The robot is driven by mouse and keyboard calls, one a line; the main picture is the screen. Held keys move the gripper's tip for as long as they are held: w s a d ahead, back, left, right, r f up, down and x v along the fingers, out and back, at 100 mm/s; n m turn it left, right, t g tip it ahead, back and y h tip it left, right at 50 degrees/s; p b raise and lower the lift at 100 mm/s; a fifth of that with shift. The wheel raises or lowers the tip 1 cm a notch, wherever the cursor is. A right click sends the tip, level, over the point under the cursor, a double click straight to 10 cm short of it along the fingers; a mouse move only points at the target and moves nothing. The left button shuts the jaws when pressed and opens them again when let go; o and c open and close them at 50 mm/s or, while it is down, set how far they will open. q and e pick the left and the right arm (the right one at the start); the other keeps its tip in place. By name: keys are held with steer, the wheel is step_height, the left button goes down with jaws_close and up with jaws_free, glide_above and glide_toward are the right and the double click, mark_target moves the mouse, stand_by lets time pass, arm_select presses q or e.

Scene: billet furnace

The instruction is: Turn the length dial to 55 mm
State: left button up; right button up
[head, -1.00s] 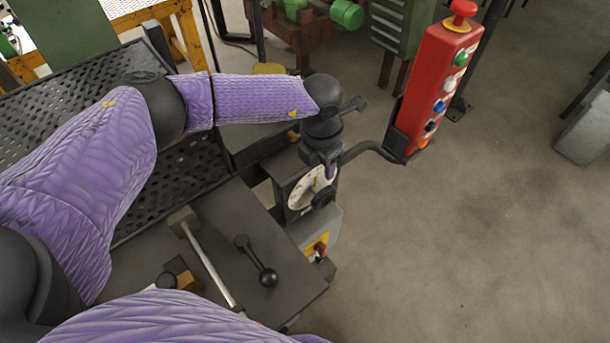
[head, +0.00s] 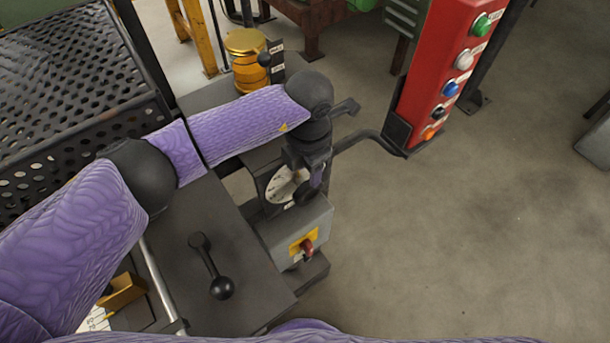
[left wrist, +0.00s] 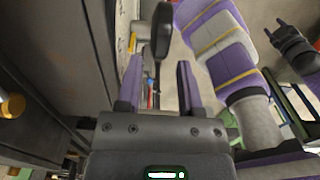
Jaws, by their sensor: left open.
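The length dial (head: 281,186) is a pale round face on the front of a dark box, seen at a slant in the head view. Its scale and setting are too small to read. A dark knob (head: 306,193) stands out from the dial. My left gripper (head: 317,180) is beside the knob, its fingers pointing down and partly hiding the dial. In the left wrist view my left gripper (left wrist: 158,85) is open, and a dark rounded part on a thin stem shows between and beyond its fingers. Contact cannot be told.
A red button box (head: 440,75) stands right of the dial on a bent dark arm (head: 365,136). Below the dial is a grey box with a red switch (head: 306,245). A black ball-ended lever (head: 212,270) stands on the dark bench top. Open floor lies to the right.

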mark_target(306, 183)
arm_select(q)
steer(key=shift+f, duration=1.6)
jaws_close()
steer(key=shift+s+a+r+t+h+p, duration=0.15)
steer(key=shift+a+t+h+p, duration=0.15)
steer(key=shift+h+p, duration=0.1)
jaws_free()
step_height(306, 183, up, 10)
steer(key=p, duration=0.1)
steer(key=shift+s+a+f, duration=0.2)
steer(key=shift+s+a, duration=0.15)
steer(key=shift+a, duration=0.1)
